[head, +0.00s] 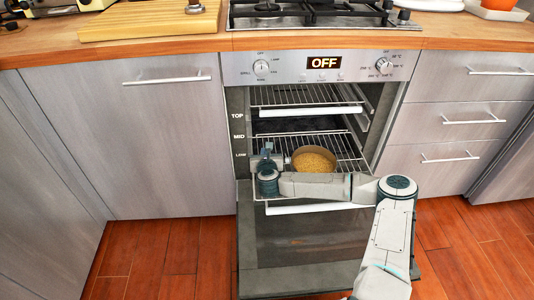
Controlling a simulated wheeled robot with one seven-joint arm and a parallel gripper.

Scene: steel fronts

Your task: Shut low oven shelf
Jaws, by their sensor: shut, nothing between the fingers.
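The oven (232,160) stands with its door (300,270) folded down and its display reading OFF. The low shelf (347,160), a wire rack, is slid forward. Its white front bar (318,208) lies above the open door. A round pan (313,160) with yellow-brown grainy food is in the rack area. My gripper (267,150) is shut and empty at the left side of the rack, left of the pan. My forearm crosses in front of the pan and hides part of the shelf front. I cannot tell whether the gripper touches the rack.
An upper rack (300,95) with a white bar (310,112) is above. Cabinet fronts with bar handles flank the oven, a dishwasher-like panel (130,140) left and drawers (450,120) right. A cutting board (150,20) lies on the wooden counter. Red floor (170,250) is clear at left.

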